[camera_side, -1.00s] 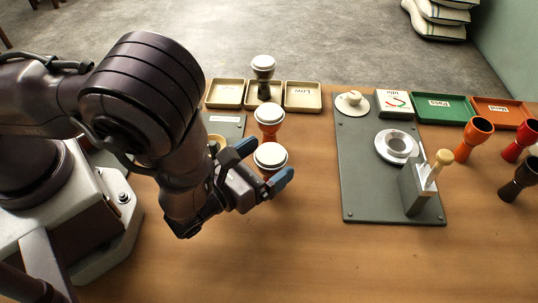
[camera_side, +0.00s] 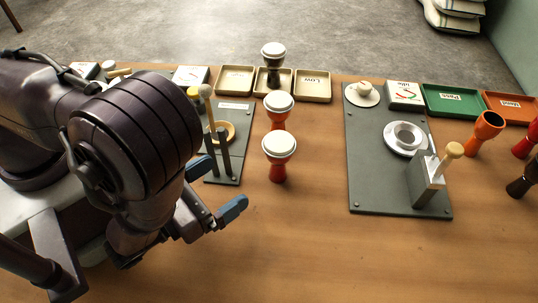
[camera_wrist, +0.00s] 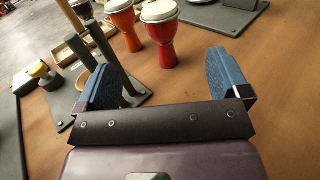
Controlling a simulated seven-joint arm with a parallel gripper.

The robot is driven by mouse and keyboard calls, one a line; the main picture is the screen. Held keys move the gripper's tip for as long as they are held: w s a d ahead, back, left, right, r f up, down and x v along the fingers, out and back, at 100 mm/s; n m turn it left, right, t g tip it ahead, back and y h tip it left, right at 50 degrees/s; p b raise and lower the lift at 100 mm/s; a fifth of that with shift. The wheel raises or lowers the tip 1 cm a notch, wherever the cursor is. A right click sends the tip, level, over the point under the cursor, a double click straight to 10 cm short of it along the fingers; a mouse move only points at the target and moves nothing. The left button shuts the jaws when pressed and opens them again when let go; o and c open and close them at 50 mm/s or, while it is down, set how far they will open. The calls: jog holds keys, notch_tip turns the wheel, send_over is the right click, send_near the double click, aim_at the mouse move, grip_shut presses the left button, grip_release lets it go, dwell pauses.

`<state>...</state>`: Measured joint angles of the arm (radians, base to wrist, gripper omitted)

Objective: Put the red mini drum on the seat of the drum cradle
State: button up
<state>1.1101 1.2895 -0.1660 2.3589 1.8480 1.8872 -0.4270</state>
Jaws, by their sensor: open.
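The red mini drum (camera_side: 279,172) with a white head stands upright on the table in the side view. In the wrist view the red drum (camera_wrist: 164,45) stands beyond my fingers. My gripper (camera_side: 217,188) is open and empty, left of and nearer than the drum, not touching it. Its blue pads frame a gap in the wrist view (camera_wrist: 166,82). The seat looks empty.
An orange-red drum (camera_side: 279,120) stands just behind the red one. A left board (camera_side: 224,176) holds posts and a tan ring. More drums (camera_side: 484,132) stand at right. The front table is clear.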

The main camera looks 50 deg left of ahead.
jog(key=n+g+y, duration=0.4)
jog(key=n+y, duration=0.2)
send_near(279, 147)
jog(key=r, duration=0.2)
jog(key=w+a+f, duration=0.1)
jog(key=w+f+g, duration=0.1)
jog(key=w+f, duration=0.1)
jog(key=w+a+f+g, duration=0.1)
jog(key=shift+w+a+f+m, duration=0.3)
jog(key=shift+a+f+m, duration=0.05)
jog(key=shift+f+m, duration=0.05)
jog(key=shift+r+x, duration=0.15)
jog(key=shift+x, duration=1.4)
jog(key=shift+r+x, duration=0.2)
jog(key=shift+x, duration=1.35)
jog(key=shift+w+d, duration=0.1)
jog(key=shift+w, duration=0.05)
jog(key=shift+c, duration=0.2)
jog(key=c, duration=1.1)
